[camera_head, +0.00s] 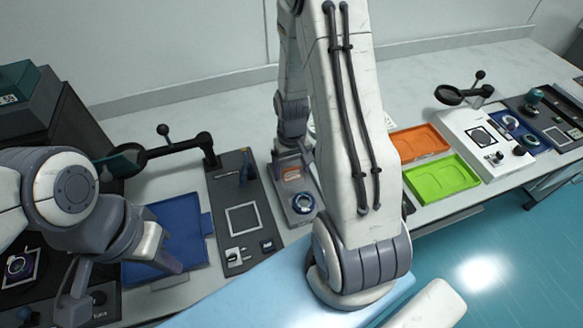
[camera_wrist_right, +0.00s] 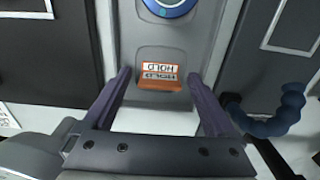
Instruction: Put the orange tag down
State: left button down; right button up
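The orange tag (camera_wrist_right: 158,79) has white labels with dark lettering. It rests in a shallow recess of a grey holder (camera_wrist_right: 183,45). In the head view the tag (camera_head: 292,174) shows just below my right gripper (camera_head: 291,158). In the right wrist view my right gripper (camera_wrist_right: 158,78) is open, its two purple-grey fingers on either side of the tag with gaps; no finger visibly touches it. My left gripper (camera_head: 122,278) is over the left of the table, its fingers spread and nothing visible between them.
A round blue-ringed part (camera_head: 302,204) sits in the same holder. A dark panel (camera_head: 232,190) with a magnifier arm stands to the left, by a blue tray (camera_head: 178,222). Orange (camera_head: 420,138) and green (camera_head: 440,180) trays lie right of my right arm, which hides the middle.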

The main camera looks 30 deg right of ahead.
aim_at(292, 168)
notch_tip(292, 168, up, 12)
jog(key=s+a+r+n, duration=0.2)
jog(key=a+r+n, duration=0.15)
jog(key=a, duration=0.65)
jog(key=s+a+r+n, duration=0.2)
jog(key=s+a+n, duration=0.1)
jog(key=s+a, duration=0.3)
jog(key=s+a+r+n+y, duration=0.1)
jog(key=s+a+r+n, duration=0.1)
jog(key=s+a, duration=0.5)
jog(key=shift+s+a+r+n, duration=0.15)
jog(key=shift+s+a+n, duration=0.1)
jog(key=shift+s+n, duration=0.6)
jog(key=shift+w, duration=0.1)
